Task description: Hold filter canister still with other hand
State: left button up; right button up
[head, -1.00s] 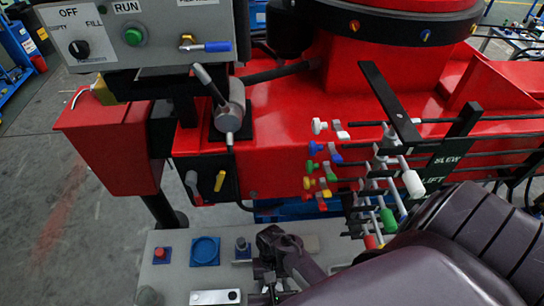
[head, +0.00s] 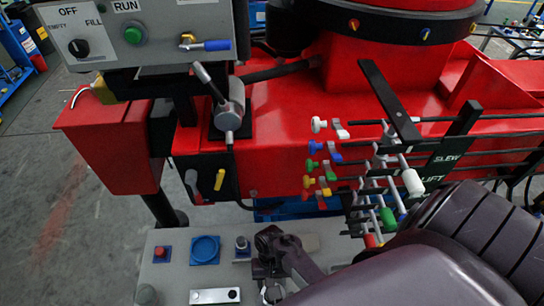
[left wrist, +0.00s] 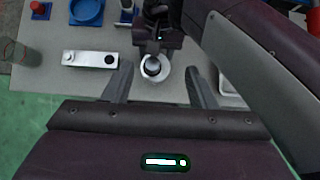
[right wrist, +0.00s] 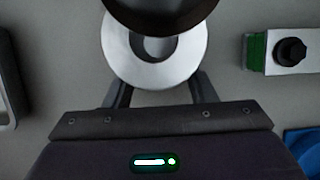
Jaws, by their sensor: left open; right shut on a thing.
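The filter canister (left wrist: 164,72) shows in the left wrist view as a pale round top with a dark knob, on the grey table. In the right wrist view its silver ring (right wrist: 181,68) fills the top centre under a large dark round part. My right gripper (head: 272,276) reaches down at the canister in the head view. Its fingers are shut on the canister, their tips partly hidden behind the ring. My left gripper (left wrist: 158,72) is open; its fingers stand apart on either side of the canister in its wrist view. I cannot make it out in the head view.
The grey table carries a blue round dish (head: 205,250), a red button on a blue base (head: 161,253), a small knob post (head: 241,246) and a silver bar (head: 214,296). Coloured levers (head: 330,170) and the red crane body (head: 270,130) stand behind.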

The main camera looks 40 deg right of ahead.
pick_arm(q)
jog(key=shift+s+a+r, duration=0.5)
jog(key=shift+a+r, duration=0.15)
